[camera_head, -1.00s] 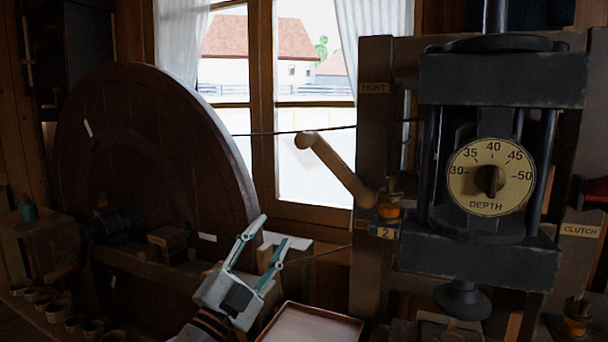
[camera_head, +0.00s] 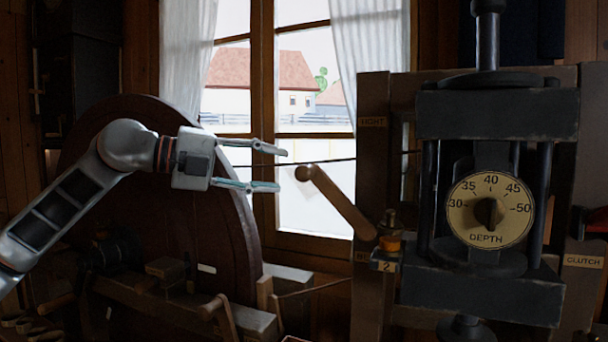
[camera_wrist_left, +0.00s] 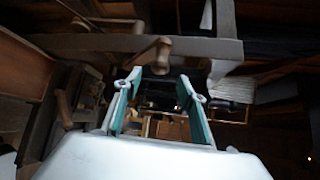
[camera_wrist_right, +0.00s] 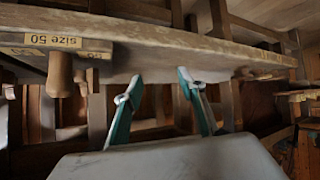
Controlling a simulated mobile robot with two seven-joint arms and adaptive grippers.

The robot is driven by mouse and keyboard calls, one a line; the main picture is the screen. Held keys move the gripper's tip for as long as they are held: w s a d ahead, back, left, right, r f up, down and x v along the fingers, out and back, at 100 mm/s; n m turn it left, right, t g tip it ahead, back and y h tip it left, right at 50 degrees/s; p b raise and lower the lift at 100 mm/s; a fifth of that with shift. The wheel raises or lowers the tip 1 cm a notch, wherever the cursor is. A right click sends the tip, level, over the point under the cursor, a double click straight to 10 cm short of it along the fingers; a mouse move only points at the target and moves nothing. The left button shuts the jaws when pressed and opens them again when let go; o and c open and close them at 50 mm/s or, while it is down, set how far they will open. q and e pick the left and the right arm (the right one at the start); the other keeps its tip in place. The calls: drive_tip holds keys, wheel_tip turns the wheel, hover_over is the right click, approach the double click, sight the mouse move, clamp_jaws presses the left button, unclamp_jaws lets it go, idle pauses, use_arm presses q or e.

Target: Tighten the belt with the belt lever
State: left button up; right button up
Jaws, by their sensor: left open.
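The belt lever (camera_head: 340,204) is a pale wooden arm with a rounded knob. The belt (camera_head: 330,160) shows as a thin dark line from the large wheel toward the post. My left gripper (camera_head: 283,170) is open and points right, its fingertips just left of the knob and apart from it. In the left wrist view a wooden knob (camera_wrist_left: 158,50) shows just beyond the fingertips. My right gripper (camera_wrist_right: 160,76) is open and empty, outside the head view.
A big dark wheel (camera_head: 150,215) stands behind my left arm. Right of the lever is a heavy press with a DEPTH dial (camera_head: 490,210). An orange-banded fitting (camera_head: 390,243) sits beside the lever's pivot. In the right wrist view, a wooden beam labelled size 50 (camera_wrist_right: 54,40) crosses ahead.

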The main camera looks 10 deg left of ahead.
sight(296, 172)
use_arm(q)
drive_tip(key=shift+b+x, duration=0.35)
drive_tip(key=shift+x, duration=3.45)
drive_tip(key=shift+w, duration=0.1)
clamp_jaws()
